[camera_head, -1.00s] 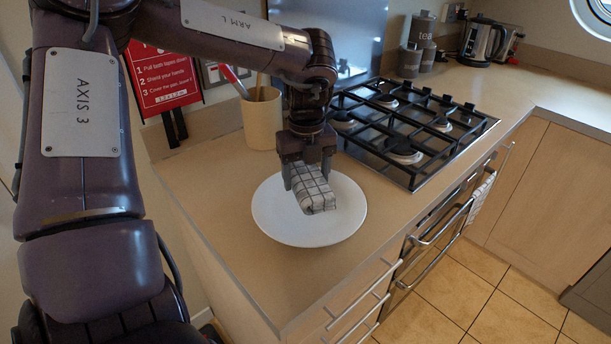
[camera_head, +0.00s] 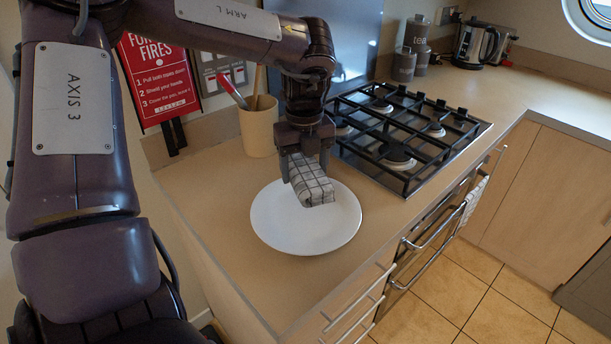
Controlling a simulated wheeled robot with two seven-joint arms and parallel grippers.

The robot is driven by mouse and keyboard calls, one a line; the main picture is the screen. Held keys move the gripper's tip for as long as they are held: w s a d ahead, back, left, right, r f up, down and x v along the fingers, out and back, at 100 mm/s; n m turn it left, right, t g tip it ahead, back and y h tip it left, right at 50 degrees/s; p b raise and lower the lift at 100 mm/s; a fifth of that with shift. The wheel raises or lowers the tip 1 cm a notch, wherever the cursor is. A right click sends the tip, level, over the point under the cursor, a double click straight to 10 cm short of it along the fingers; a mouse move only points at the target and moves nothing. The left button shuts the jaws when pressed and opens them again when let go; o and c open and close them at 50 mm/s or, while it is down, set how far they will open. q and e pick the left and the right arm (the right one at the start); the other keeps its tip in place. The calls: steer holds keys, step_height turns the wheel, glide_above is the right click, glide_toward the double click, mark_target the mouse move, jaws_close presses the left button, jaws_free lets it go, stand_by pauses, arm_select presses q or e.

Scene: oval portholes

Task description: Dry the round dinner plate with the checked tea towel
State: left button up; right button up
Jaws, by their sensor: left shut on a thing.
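The white round dinner plate (camera_head: 292,226) lies flat on the counter, left of the hob. My left gripper (camera_head: 305,170) points down over the plate's far part and is shut on the folded checked tea towel (camera_head: 313,187). The towel is white with dark lines and hangs below the fingers. It is over the plate's upper right area and hides part of the rim. I cannot tell for sure whether the towel touches the plate. My right gripper is not in view.
A beige utensil pot (camera_head: 259,127) stands behind the plate. The gas hob (camera_head: 405,130) is close on the right. Canisters (camera_head: 413,48) and a kettle (camera_head: 474,43) stand at the back. Bare counter lies in front of the plate.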

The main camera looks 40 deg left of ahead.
arm_select(q)
step_height(320, 180, up, 10)
steer(key=p, duration=0.7)
steer(key=shift+p, duration=0.3)
steer(key=shift+f, duration=0.2)
step_height(320, 180, down, 12)
steer(key=b, duration=1)
steer(key=shift+f, duration=0.15)
